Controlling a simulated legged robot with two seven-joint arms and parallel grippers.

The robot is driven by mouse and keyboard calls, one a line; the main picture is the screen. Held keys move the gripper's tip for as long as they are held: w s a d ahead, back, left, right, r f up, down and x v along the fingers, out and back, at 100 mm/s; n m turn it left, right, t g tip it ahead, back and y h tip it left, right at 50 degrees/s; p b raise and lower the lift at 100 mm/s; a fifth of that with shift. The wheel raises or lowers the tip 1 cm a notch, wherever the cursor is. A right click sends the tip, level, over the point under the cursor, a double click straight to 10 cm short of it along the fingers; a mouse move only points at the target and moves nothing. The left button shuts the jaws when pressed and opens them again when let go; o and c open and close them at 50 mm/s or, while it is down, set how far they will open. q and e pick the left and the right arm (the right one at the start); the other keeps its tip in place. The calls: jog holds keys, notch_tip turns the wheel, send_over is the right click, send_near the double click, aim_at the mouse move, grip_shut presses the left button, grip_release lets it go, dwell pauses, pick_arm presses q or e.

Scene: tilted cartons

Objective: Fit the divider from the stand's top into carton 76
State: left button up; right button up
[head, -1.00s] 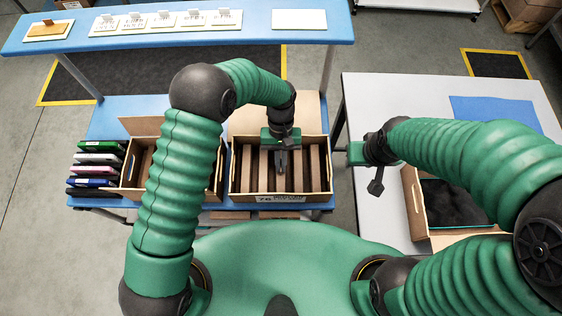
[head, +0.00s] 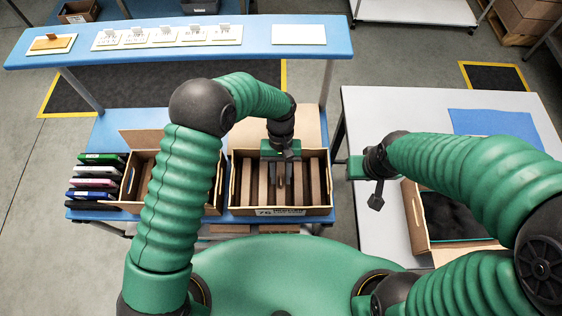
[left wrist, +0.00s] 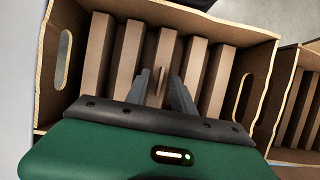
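Carton 76 (head: 320,211) stands on the blue bench, its numbered label on the near side. Several brown upright slabs stand in it; its inside also shows in the left wrist view (left wrist: 205,17). My left gripper (head: 281,184) reaches down over the middle of the carton. In the left wrist view its fingers (left wrist: 160,78) are spread, with a thin brown divider (left wrist: 164,55) standing between them and gaps at both sides. The divider's lower end is hidden.
A second carton (head: 130,190) stands left of carton 76, partly behind my left arm, with several coloured cases (head: 95,182) beside it. A raised blue shelf (head: 270,35) with cards crosses behind. An open carton (head: 418,230) with dark contents sits on the white table (head: 385,115).

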pick_arm(q)
jog(key=s+r+p+v, duration=0.1)
jog(key=p+v, duration=0.5)
jog(key=v, duration=1.6)
jog(key=shift+s+r, duration=0.2)
jog(key=shift+s, duration=0.25)
